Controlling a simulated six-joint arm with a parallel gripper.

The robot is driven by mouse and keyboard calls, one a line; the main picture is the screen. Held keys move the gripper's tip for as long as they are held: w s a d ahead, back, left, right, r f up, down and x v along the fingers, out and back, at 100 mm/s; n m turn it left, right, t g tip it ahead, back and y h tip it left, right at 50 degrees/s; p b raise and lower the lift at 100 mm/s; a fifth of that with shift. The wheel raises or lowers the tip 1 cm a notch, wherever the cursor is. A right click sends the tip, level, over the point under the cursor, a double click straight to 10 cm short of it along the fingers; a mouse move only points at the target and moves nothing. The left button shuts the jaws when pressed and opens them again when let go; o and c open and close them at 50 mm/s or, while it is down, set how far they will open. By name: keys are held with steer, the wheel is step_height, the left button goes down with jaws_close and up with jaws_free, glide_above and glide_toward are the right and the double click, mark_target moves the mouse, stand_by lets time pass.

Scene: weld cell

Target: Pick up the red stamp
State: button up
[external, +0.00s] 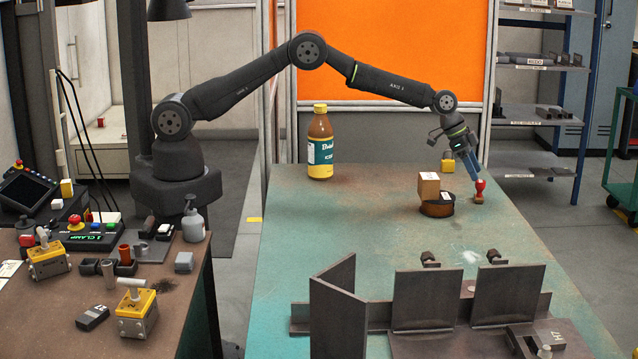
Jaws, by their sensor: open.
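The red stamp (480,189) stands upright on the green work table (270,243), toward its far right side. It has a rounded red top and a brown base. My gripper (474,175) points down at the stamp from above and slightly left. Its blue-grey fingers reach to about the height of the stamp's red top. The jaws are open. The fingers overlap the stamp's edge in the picture, and I cannot tell whether they touch it or stand around it.
A small cardboard box (428,187) sits on a dark round object (438,207) just left of the stamp. A brown bottle (320,145) stands at the back left. Metal plates (427,299) fill the front right. The table's middle left is clear.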

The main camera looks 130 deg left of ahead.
mark_target(479, 181)
steer(key=shift+x, duration=2.65)
steer(key=shift+d, duration=0.2)
steer(key=shift+c, duration=0.2)
steer(key=c, duration=1)
